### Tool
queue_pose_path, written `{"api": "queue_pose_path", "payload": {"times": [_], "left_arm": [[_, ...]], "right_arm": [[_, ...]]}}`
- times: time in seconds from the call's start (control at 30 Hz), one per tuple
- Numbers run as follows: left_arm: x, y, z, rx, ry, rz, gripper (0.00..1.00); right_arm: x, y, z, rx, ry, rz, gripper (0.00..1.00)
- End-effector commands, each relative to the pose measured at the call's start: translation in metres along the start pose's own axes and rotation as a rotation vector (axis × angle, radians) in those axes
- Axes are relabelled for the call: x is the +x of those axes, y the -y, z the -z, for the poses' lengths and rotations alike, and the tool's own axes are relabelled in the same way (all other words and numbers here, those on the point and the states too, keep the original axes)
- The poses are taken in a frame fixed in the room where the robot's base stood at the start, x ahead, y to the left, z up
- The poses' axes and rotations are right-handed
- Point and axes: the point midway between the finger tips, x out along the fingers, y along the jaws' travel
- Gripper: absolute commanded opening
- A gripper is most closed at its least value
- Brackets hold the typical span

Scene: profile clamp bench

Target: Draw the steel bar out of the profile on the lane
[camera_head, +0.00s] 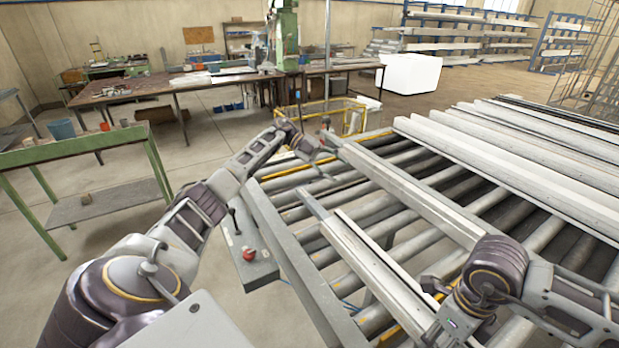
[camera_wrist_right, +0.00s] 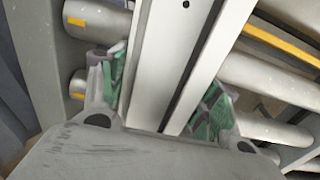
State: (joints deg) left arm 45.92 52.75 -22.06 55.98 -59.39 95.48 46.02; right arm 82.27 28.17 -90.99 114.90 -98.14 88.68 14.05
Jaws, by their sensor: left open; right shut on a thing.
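The pale profile (camera_head: 372,262) lies lengthwise on the roller lane. It also shows in the right wrist view (camera_wrist_right: 212,62). The narrow grey steel bar (camera_head: 313,205) sticks out of the profile's far end; how much of it is inside is hidden. My right gripper (camera_wrist_right: 165,105) is shut on the profile near its close end, a green-padded finger on each side. My left gripper (camera_head: 322,160) is open at the far side of the lane, beyond the bar's free end and apart from it. Its fingertips are small and hard to make out.
A long beam (camera_head: 410,190) crosses the rollers to the right of the profile. Several more pale profiles (camera_head: 510,155) lie at the right. A grey side rail (camera_head: 290,250) with a red button (camera_head: 249,254) borders the lane on the left. A yellow frame (camera_head: 345,115) stands behind.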

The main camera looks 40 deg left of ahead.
Motion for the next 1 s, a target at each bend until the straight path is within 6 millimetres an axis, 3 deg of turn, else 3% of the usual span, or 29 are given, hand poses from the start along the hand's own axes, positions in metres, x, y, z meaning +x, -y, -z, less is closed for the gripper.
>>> {"api": "queue_pose_path", "payload": {"times": [0.27,0.6,1.0], "left_arm": [[-0.006,-0.023,0.009,-0.183,0.024,-0.217,0.52],[-0.031,-0.054,0.018,-0.434,0.108,-0.454,0.52],[-0.049,-0.071,0.024,-0.573,0.168,-0.566,0.52]], "right_arm": [[-0.001,0.001,-0.001,0.001,0.002,0.002,0.03],[-0.001,0.001,-0.001,0.001,0.002,0.002,0.03],[-0.001,0.001,0.0,0.001,0.002,0.002,0.03]]}}
